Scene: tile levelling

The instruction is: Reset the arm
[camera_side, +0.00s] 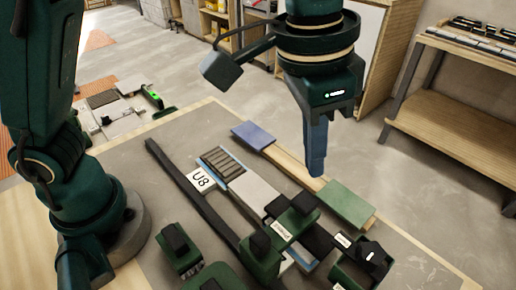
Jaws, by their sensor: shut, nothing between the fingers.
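My gripper (316,172) hangs pointing down over the work table, right of the picture's middle. Its fingers are together with nothing between them. The fingertips show in front of a wooden strip that lies on the table. Whether they touch it cannot be told, but they look above it. The table (130,165) has a grey top with a pale wooden edge.
A dark rail (188,188), a white U8 label (201,179), a ribbed tile (222,163) and several green clamp blocks (182,252) crowd the front. A blue pad (253,135) and a green pad (346,204) flank the wooden strip (290,166). A wooden shelf (465,120) stands right.

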